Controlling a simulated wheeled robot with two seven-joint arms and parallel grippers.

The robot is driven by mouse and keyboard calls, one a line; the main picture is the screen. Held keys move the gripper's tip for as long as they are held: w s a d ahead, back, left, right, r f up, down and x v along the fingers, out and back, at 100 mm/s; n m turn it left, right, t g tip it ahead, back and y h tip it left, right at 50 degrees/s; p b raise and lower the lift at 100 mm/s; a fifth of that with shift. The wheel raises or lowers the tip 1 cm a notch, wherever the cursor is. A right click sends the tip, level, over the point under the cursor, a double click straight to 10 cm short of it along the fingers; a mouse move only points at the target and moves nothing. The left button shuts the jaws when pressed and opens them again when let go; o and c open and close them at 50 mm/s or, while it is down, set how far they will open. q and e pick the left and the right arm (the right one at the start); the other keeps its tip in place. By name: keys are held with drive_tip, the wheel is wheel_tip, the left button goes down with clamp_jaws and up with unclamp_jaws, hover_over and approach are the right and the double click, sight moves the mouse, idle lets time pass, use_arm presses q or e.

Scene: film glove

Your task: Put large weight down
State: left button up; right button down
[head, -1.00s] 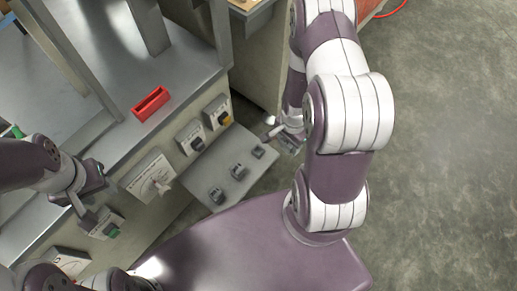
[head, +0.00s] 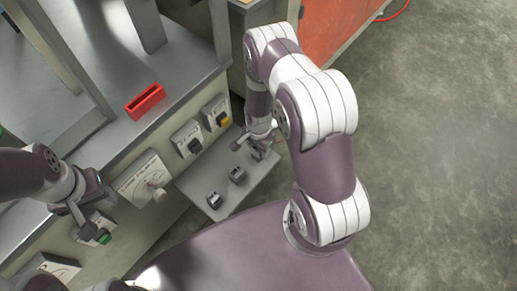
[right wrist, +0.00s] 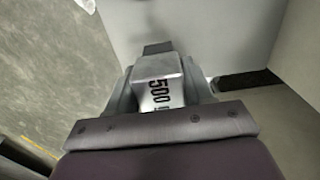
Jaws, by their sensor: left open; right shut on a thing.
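In the right wrist view, a metal weight marked "500" (right wrist: 157,82) sits between the fingers of my right gripper (right wrist: 165,95), which is shut on it. A dark block (right wrist: 157,47) shows just beyond it. In the head view my right gripper (head: 259,148) is at the far right end of the small grey shelf (head: 212,163); the held weight is mostly hidden there. I cannot tell whether it touches the shelf. My left gripper (head: 82,217) is open and empty by the machine's front panel.
A red open holder (head: 146,101) lies on the grey machine top (head: 180,70). The panel carries a dial (head: 156,190), a yellow switch (head: 223,119), a dark switch (head: 193,145) and a green button (head: 104,237). An orange-red surface (head: 335,35) stands behind my right arm; open floor lies to the right.

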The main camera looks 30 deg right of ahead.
drive_tip(key=shift+f, duration=0.1)
drive_tip(key=shift+f, duration=0.15)
drive_tip(key=shift+c, duration=2.2)
unclamp_jaws()
wheel_tip(320, 180, up, 12)
drive_tip(key=p, duration=0.4)
drive_tip(key=shift+f, duration=0.2)
drive_tip(key=s+a+r+n, duration=0.1)
drive_tip(key=s+r+n, duration=0.2)
drive_tip(key=r, duration=0.4)
drive_tip(key=s+a+r+n+t, duration=0.1)
drive_tip(key=s+a+r+n, duration=0.1)
drive_tip(key=r+n, duration=0.4)
drive_tip(key=s+a+r+n, duration=0.2)
drive_tip(key=s+r+n, duration=0.2)
drive_tip(key=r, duration=0.4)
drive_tip(key=shift+n, duration=0.4)
drive_tip(key=shift+a+r+p, duration=0.1)
drive_tip(key=shift+r+p, duration=0.1)
drive_tip(key=shift+p, duration=0.1)
